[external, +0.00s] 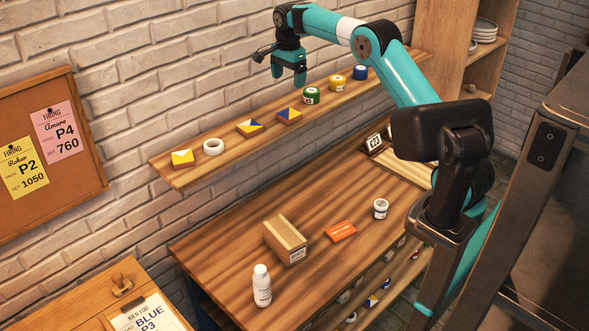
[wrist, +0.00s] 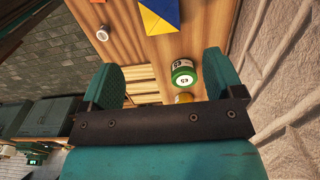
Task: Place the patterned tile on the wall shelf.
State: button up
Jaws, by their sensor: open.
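The wall shelf (external: 230,157) runs along the brick wall. I cannot tell which one the task means. My gripper (external: 289,80) is above the shelf, near the blue and yellow tile and the green jar (external: 311,96). In the wrist view, its fingers (wrist: 160,75) are apart with nothing held; the blue and yellow tile (wrist: 160,14) lies beyond the fingertips.

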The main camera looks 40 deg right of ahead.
jog(key=s+a+r+n+y, duration=0.1)
jog(key=s+a+r+n, duration=0.1)
jog(key=s+a+n, duration=0.5)
jog(key=s+a+r+n, duration=0.3)
jog(key=s+a+n, duration=0.25)
jog(key=s, duration=0.35)
jog(key=s+a+f+n+y, duration=0.1)
jog(key=s+n, duration=0.5)
jog(key=s, duration=0.7)
jog(key=s+a+f+n+y, duration=0.2)
jog(key=s+a+n, duration=0.4)
jog(key=s, duration=0.7)
jog(key=shift+f, duration=0.8)
